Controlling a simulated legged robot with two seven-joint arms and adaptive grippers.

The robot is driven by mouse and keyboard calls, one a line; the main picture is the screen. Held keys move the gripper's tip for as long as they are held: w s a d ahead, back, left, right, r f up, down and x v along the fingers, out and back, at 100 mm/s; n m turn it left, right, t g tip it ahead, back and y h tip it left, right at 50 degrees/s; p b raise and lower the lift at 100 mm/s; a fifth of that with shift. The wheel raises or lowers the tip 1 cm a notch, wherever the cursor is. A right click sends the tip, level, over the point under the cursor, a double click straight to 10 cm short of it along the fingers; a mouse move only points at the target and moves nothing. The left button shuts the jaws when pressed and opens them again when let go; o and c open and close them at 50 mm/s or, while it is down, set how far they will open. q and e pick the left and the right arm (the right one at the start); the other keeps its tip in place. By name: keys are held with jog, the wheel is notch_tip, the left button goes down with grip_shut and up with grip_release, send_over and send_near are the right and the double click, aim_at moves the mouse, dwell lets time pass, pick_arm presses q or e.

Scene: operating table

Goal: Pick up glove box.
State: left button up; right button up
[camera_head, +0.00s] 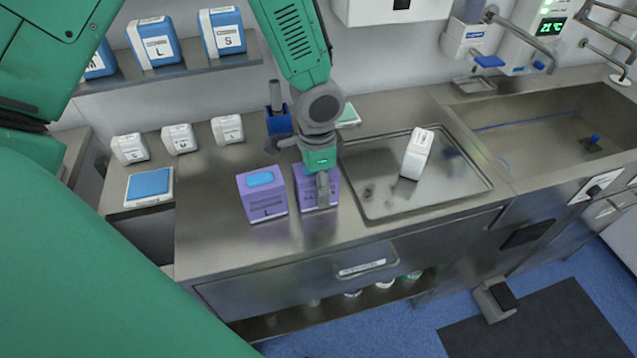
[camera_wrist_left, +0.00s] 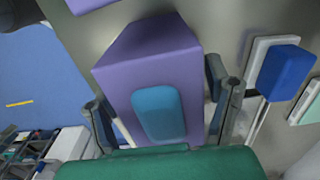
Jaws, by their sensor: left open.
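Two purple glove boxes stand side by side on the steel counter. The left glove box (camera_head: 263,195), with a blue oval top and an "L" on its front, is uncovered. The other glove box (camera_head: 307,196) is under my left gripper (camera_head: 318,180) and partly hidden by it. In the left wrist view, this glove box (camera_wrist_left: 135,62) with its blue oval lies between the two spread fingers of my left gripper (camera_wrist_left: 162,98). The gripper is open around the box; contact cannot be told. My right gripper is not in view.
A steel tray (camera_head: 383,205) holding a white box (camera_head: 417,154) lies to the right. A blue dispenser (camera_head: 279,124) stands behind the gripper. Small white boxes (camera_head: 180,139) line the back left. A sink (camera_head: 540,122) is at the right. The counter's front left is bare.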

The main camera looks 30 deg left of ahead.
pick_arm(q)
jog(key=shift+w+a+f, duration=0.1)
jog(key=shift+a+f, duration=0.05)
jog(key=shift+f, duration=0.15)
jog(key=shift+a, duration=0.25)
jog(key=shift+d, duration=0.15)
jog(key=c, duration=1.1)
jog(key=shift+d, duration=0.1)
jog(key=shift+c, duration=1.4)
jog(key=shift+d+r, duration=0.2)
